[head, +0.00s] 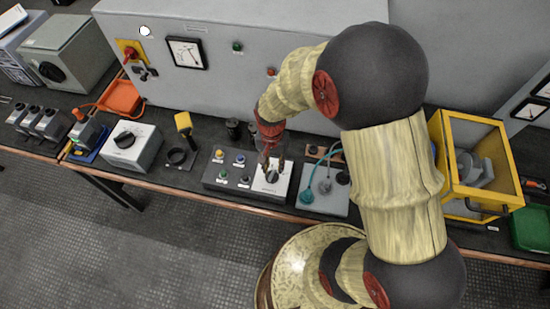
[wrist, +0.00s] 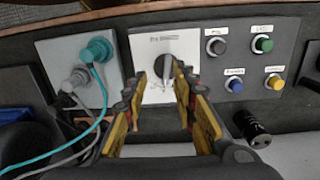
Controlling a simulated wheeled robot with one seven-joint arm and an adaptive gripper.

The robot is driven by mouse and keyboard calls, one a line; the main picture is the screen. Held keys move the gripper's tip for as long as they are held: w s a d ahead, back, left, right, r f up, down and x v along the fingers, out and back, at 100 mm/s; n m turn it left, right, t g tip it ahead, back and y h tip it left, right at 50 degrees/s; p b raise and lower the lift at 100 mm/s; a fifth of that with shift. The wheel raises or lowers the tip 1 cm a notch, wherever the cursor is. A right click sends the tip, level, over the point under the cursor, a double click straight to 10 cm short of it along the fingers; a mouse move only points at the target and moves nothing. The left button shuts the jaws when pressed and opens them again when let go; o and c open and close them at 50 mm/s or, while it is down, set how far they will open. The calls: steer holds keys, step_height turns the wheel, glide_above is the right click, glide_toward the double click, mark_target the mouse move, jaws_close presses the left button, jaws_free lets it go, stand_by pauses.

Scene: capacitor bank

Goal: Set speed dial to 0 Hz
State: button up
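The speed dial (wrist: 164,68) is a dark knob with a pale pointer line on a white plate (wrist: 150,42) in the wrist view. Its printed label is too small to read. In the head view the dial (head: 271,176) sits at the right end of a grey control box (head: 215,178), below my gripper (head: 271,158). In the wrist view my gripper (wrist: 164,84) is open, its two yellow-padded fingers on either side of the knob. I see a gap between the fingers; I cannot tell whether either tip touches the knob.
Several coloured push buttons (wrist: 236,86) sit beside the dial plate. On its other side is a panel with teal and grey plugged cables (wrist: 95,50). A black cylinder (wrist: 252,128) stands nearby. A yellow-framed box (head: 440,150) stands right of my arm.

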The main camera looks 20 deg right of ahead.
mark_target(272, 174)
steer(key=shift+w+r+m, duration=0.25)
steer(key=shift+w+m, duration=0.25)
steer(key=shift+w, duration=0.15)
steer(key=shift+a+f+m+t, duration=0.1)
steer(key=shift+m+t, duration=0.2)
steer(key=shift+m, duration=0.1)
step_height(272, 174, down, 8)
steer(key=shift+r+b, duration=0.25)
steer(key=shift+b, duration=0.7)
steer(key=c, duration=0.3)
steer(key=c, duration=0.4)
jaws_close()
